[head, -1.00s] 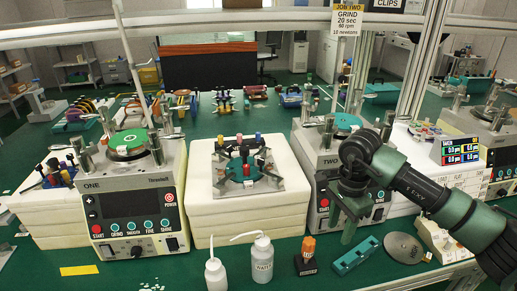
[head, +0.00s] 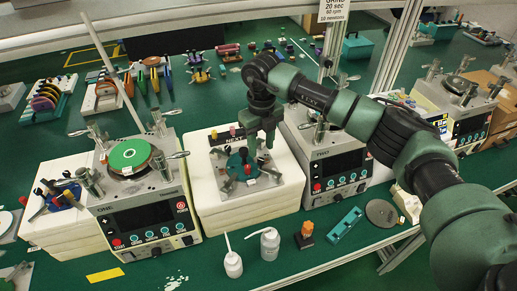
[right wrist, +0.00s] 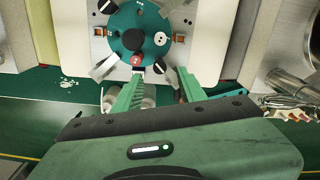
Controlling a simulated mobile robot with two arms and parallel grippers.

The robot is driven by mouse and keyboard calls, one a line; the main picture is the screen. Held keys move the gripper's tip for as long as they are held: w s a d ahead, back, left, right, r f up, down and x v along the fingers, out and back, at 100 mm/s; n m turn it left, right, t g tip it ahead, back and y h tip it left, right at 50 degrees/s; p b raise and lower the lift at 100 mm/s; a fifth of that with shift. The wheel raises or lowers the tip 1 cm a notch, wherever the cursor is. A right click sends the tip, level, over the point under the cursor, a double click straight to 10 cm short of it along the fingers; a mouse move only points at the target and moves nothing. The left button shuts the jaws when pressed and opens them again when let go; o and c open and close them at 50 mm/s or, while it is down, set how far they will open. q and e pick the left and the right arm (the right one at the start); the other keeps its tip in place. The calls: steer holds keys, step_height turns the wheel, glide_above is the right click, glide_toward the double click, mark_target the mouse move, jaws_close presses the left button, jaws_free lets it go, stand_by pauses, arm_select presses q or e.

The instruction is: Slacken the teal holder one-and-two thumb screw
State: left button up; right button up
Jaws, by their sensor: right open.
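The teal holder (head: 240,166) sits on a metal plate on the white block between machines ONE and TWO. In the right wrist view the teal holder (right wrist: 120,22) is a round disc with a black central knob (right wrist: 133,39), small markers and metal arms around its edge. A red marked piece (right wrist: 137,60) is at its near rim. My right gripper (head: 261,142) is over the right side of the holder in the head view. In the right wrist view its green fingers (right wrist: 160,80) are apart and empty, just short of the holder's near edge. My left gripper is not in view.
Machine ONE (head: 150,218) stands left of the block and machine TWO (head: 338,165) right of it. Two white bottles (head: 270,244), an orange-topped piece (head: 306,232) and a teal tray (head: 345,225) stand in front.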

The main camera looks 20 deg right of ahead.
mark_target(261, 160)
step_height(261, 160, down, 4)
steer(key=shift+r+p, duration=0.15)
steer(key=shift+p, duration=0.55)
steer(key=shift+f, duration=0.6)
steer(key=shift+c, duration=0.3)
jaws_close()
